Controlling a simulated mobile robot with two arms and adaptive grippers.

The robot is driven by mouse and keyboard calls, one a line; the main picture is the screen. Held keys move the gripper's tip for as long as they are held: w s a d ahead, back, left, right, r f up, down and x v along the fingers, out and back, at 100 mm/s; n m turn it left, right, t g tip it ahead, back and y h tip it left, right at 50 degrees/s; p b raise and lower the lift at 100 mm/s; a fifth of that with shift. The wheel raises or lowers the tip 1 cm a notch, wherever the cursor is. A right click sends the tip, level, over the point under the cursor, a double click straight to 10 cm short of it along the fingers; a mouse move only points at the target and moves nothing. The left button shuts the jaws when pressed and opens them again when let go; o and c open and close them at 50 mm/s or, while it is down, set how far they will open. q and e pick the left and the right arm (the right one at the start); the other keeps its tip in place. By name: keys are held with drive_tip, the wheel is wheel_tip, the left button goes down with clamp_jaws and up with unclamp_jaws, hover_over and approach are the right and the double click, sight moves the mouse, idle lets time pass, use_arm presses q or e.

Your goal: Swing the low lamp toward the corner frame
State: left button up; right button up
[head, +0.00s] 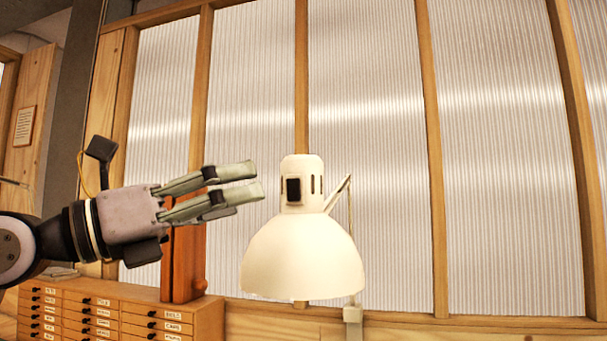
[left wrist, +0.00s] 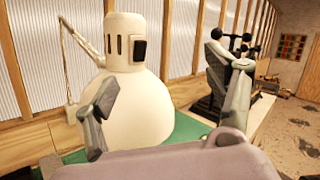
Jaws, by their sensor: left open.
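The low lamp (head: 303,262) has a cream dome shade with a narrow vented neck and a dark switch block, and hangs from a thin arm in the middle of the head view. My left gripper (head: 258,180) is open and points right, its fingertips just left of the lamp's neck. In the left wrist view the lamp (left wrist: 128,75) fills the left half, behind the left finger. The gap between the fingers (left wrist: 170,105) holds nothing. Contact with the shade cannot be told. My right gripper is not in view. I cannot pick out the corner frame for certain.
A wooden drawer cabinet (head: 105,310) stands at lower left, with an orange-brown upright piece (head: 184,255) behind my gripper. Corrugated translucent panels (head: 370,150) in wooden framing form the back wall. The wrist view shows a green bench surface (left wrist: 190,128) and dark machinery (left wrist: 215,75).

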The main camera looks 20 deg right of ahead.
sight(303, 174)
use_arm(q)
wheel_tip(303, 174, up, 5)
drive_tip(key=a+t+y, duration=0.3)
drive_tip(key=t+y, duration=0.1)
drive_tip(key=p+x, duration=0.3)
drive_tip(key=x, duration=0.2)
drive_tip(key=p+x, duration=0.3)
drive_tip(key=x, duration=0.3)
drive_tip(key=w+p+x, duration=0.1)
drive_tip(key=p+x, duration=0.1)
drive_tip(key=x, duration=0.4)
drive_tip(key=shift+s+a+f+p, duration=0.1)
drive_tip(key=shift+a+f+p, duration=0.2)
drive_tip(key=shift+p, duration=0.1)
drive_tip(key=shift+d+f, duration=0.1)
drive_tip(key=shift+d, duration=0.3)
drive_tip(key=shift+c, duration=1.4)
drive_tip(key=c, duration=1.5)
